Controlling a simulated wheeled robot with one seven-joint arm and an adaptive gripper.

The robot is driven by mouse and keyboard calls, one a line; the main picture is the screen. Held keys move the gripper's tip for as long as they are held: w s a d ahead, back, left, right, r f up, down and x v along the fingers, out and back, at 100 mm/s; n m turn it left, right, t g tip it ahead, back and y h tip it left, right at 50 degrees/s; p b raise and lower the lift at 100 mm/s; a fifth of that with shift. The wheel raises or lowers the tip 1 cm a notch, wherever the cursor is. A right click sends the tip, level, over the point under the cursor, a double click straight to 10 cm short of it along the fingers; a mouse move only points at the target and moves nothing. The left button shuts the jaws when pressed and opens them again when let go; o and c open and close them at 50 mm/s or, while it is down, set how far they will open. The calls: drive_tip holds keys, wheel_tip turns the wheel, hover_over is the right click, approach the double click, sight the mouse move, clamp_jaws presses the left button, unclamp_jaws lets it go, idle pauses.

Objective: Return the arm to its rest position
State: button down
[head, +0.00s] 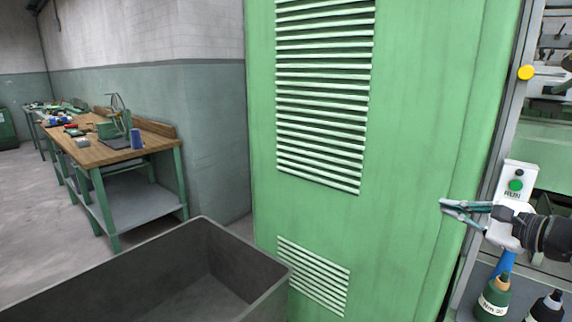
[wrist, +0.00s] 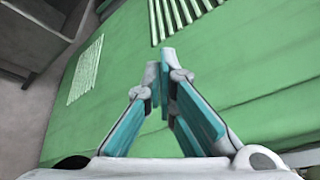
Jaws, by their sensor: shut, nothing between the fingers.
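My gripper (head: 445,206) is at the right of the head view, reaching in from the right edge and pointing left. It is in front of the green machine cabinet (head: 410,120) near its right edge. In the wrist view my gripper (wrist: 164,60) has its teal-padded fingers drawn together at the tips, with nothing between them. The green cabinet face (wrist: 240,80) with its louvres fills most of the wrist view behind the fingers. Whether the fingertips touch the cabinet cannot be told.
A control box (head: 517,182) with a green button marked RUN is just behind my wrist. Bottles (head: 494,298) stand below my arm. A dark open bin (head: 200,250) is at the lower left. A wooden workbench (head: 100,152) stands by the left wall, with open floor beside it.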

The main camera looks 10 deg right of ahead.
drive_tip(key=s+a+n+g+y, duration=0.1)
drive_tip(key=s+a+n+g, duration=0.25)
drive_tip(key=a, duration=0.55)
drive_tip(key=s+a+r+n+g+y, duration=0.1)
drive_tip(key=s+a+n+g+y, duration=0.2)
drive_tip(key=a, duration=0.5)
drive_tip(key=s+a+n+g, duration=0.3)
drive_tip(key=a+n+g, duration=0.15)
drive_tip(key=a, duration=0.45)
drive_tip(key=s+n+h, duration=0.8)
drive_tip(key=s+n, duration=0.2)
drive_tip(key=s, duration=0.3)
drive_tip(key=shift+d+f+n+h, duration=0.15)
drive_tip(key=shift+f+n+h, duration=0.2)
drive_tip(key=shift+n+h, duration=0.05)
